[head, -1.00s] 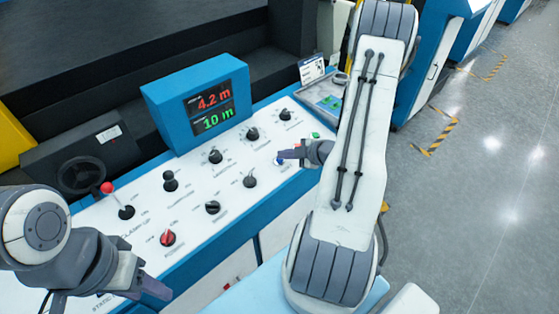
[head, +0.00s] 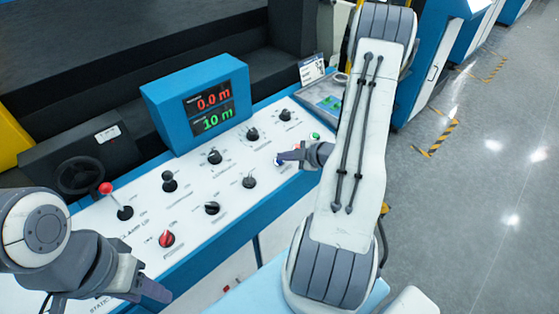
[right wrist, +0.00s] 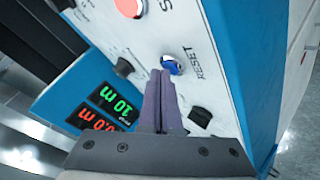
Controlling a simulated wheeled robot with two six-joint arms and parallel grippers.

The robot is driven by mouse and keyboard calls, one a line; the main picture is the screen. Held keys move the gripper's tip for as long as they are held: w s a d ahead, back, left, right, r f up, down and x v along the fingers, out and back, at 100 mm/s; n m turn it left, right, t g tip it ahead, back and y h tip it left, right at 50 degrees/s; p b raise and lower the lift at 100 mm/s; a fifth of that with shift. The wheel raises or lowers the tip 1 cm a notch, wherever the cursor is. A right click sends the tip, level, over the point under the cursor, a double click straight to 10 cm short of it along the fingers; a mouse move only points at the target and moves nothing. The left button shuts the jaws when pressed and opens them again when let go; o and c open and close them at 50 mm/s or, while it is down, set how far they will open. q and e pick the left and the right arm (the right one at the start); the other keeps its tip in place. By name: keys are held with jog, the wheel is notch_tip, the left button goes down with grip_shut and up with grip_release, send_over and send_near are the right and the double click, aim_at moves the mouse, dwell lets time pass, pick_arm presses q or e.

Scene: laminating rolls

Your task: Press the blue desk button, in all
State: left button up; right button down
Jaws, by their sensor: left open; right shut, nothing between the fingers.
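The blue button (right wrist: 171,66) sits on the white desk panel beside the printed word RESET. In the head view it is a small blue spot (head: 277,161) at the tip of my right gripper (head: 285,158). In the right wrist view my right gripper (right wrist: 160,78) is shut with nothing between its fingers, and its tips are at the near edge of the button; I cannot tell whether they touch it. My left gripper (head: 155,292) is open and empty at the lower left, by the front of the desk.
The blue display box (head: 200,105) reads 0.0 m in red and 10 m in green. Several black knobs, a red knob (head: 167,239) and a red-topped lever (head: 106,188) stand on the panel. A red button (right wrist: 129,7) and a green button (head: 316,136) are close by.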

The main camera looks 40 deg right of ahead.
jog(key=shift+r, duration=0.1)
dwell(0.3)
jog(key=shift+s+r+p, duration=0.15)
jog(key=shift+r+p, duration=0.45)
jog(key=shift+r, duration=0.05)
jog(key=shift+r, duration=0.15)
jog(key=r+p, duration=0.2)
jog(key=r, duration=0.1)
jog(key=r+p, duration=0.1)
jog(key=p, duration=0.1)
jog(key=shift+s+r, duration=0.3)
jog(key=shift+s, duration=0.1)
dwell(0.4)
